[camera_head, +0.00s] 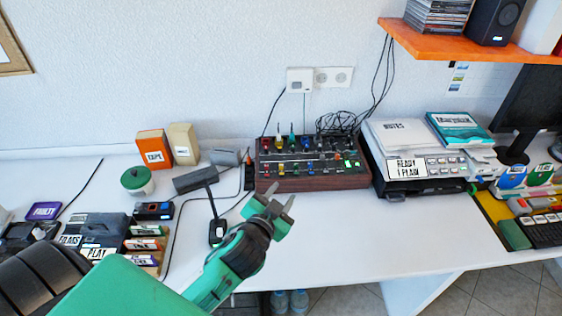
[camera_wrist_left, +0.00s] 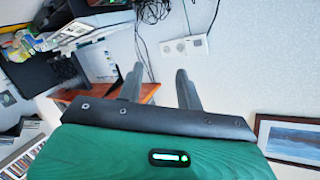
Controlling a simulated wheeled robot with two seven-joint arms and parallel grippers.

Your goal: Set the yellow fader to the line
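The mixer box (camera_head: 318,183) with a wooden front stands against the wall on the white table. Its dark panel carries several small coloured knobs and faders. A small yellow piece (camera_head: 280,143) shows at its upper left, too small to tell whether it is the yellow fader. I cannot make out the line. My left gripper (camera_head: 280,196) is in front of the mixer's left part, apart from it. Its two fingers stand apart with nothing between them, also in the left wrist view (camera_wrist_left: 160,80). My right gripper is not in view.
A black lamp-like stand (camera_head: 217,229) is left of my left gripper. A printer-like device (camera_head: 424,168) stands right of the mixer. An orange box (camera_head: 154,149) and a green-lidded jar (camera_head: 137,181) are at the left. The table right of my gripper is clear.

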